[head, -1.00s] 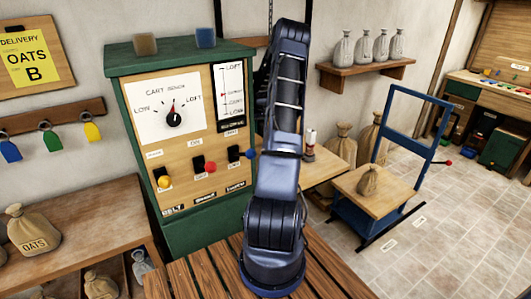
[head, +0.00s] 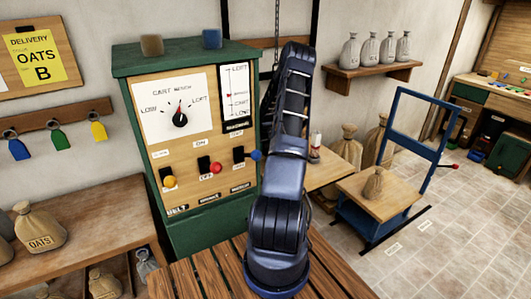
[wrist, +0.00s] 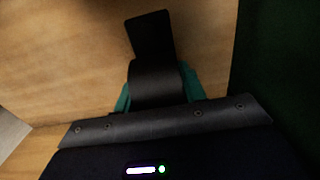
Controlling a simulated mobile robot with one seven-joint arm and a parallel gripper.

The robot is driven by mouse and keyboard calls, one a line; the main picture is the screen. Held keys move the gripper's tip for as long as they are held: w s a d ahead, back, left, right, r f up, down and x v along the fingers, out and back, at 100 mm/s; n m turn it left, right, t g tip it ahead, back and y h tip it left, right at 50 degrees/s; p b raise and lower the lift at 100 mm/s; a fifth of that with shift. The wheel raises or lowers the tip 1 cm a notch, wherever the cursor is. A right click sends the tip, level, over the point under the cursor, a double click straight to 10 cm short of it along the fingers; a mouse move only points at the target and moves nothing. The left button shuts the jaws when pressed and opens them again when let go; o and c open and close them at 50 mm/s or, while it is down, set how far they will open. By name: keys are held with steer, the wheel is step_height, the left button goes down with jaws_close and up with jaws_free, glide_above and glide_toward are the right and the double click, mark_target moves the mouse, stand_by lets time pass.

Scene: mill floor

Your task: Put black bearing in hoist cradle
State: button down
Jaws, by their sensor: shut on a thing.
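In the wrist view my gripper (wrist: 157,92) has teal fingers on both sides of a black thing (wrist: 151,36), which I take to be the black bearing. It is shut on it. The black thing sticks out past the fingers in front of a wooden surface, and I cannot tell whether it touches that surface. In the head view my arm hides the gripper and the bearing. A hoist chain (head: 276,40) hangs behind my arm. I cannot make out the hoist cradle.
A green control cabinet (head: 185,224) with knobs and a dial stands left of my arm. A slatted wooden table (head: 215,277) is in front. Tiled floor is clear at the far right.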

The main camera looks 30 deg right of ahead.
steer(key=shift+f, duration=1.2)
steer(key=shift+f, duration=0.1)
steer(key=c, duration=0.8)
jaws_free()
steer(key=shift+c, duration=0.2)
step_height(320, 180, up, 12)
steer(key=shift+r, duration=0.1)
